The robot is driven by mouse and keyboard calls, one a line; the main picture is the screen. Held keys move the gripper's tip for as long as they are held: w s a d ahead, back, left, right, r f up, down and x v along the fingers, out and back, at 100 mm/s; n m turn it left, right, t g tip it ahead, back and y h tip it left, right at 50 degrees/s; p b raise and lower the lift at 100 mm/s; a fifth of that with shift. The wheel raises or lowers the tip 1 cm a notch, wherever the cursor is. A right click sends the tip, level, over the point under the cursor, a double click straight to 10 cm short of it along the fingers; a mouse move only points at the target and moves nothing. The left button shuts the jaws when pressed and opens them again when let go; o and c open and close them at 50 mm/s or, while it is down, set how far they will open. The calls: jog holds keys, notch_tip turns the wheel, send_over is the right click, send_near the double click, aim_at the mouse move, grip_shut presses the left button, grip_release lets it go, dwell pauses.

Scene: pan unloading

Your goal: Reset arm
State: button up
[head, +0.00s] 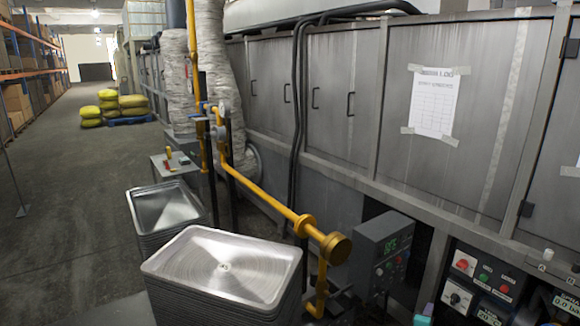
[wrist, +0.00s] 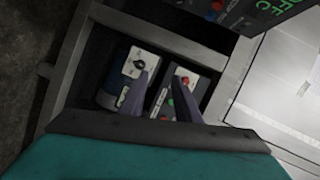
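My gripper (wrist: 160,88) shows in the wrist view as two purple-grey fingers standing apart, with nothing between them. Past the fingers are dark control boxes with a dial, a red button and a green button. A wide teal part with a dark edge fills the bottom of that view. In the head view, a stack of metal pans (head: 225,265) stands in the lower middle. A second pan stack (head: 166,207) stands behind it to the left. No pan shows in the wrist view.
A yellow pipe (head: 265,197) runs beside the pans, along the grey machine cabinets (head: 345,95). A grey control box (head: 383,250) and button panels (head: 478,280) are at lower right. Yellow sacks (head: 122,103) lie far back. The aisle floor (head: 60,190) at left is clear.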

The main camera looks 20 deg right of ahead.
jog(key=w+a+f+n+y+p, duration=0.2)
jog(key=w+a+f+n+y, duration=0.15)
jog(key=a, duration=0.55)
jog(key=w+a+f+n+y+p, duration=0.25)
jog(key=a+f+n+y, duration=0.2)
jog(key=a, duration=0.55)
jog(key=s+a+f+n+g+y+p, duration=0.2)
jog(key=a+f+n, duration=0.1)
jog(key=a, duration=0.5)
jog(key=s+a+f+n+g+y+p, duration=0.1)
jog(key=s+a+f+n+y, duration=0.15)
jog(key=a, duration=0.45)
jog(key=s+a+f+n+g+y+p, duration=0.1)
jog(key=s+a+n+g+p, duration=0.15)
jog(key=s+a, duration=0.25)
jog(key=s+a+f+n+g+p, duration=0.2)
jog(key=s+a+n+g, duration=0.15)
jog(key=s+a, duration=0.2)
jog(key=s+a+r+n+g+p, duration=0.1)
jog(key=s+a+n+g+p, duration=0.1)
jog(key=s, duration=0.6)
jog(key=s+a+r+n+g+h+p, duration=0.1)
jog(key=s+a+r+n+g, duration=0.1)
jog(key=s, duration=0.5)
jog(key=shift+s+a+n+g+p, duration=0.4)
jog(key=shift+a+n+g, duration=0.2)
jog(key=shift+n+g, duration=0.5)
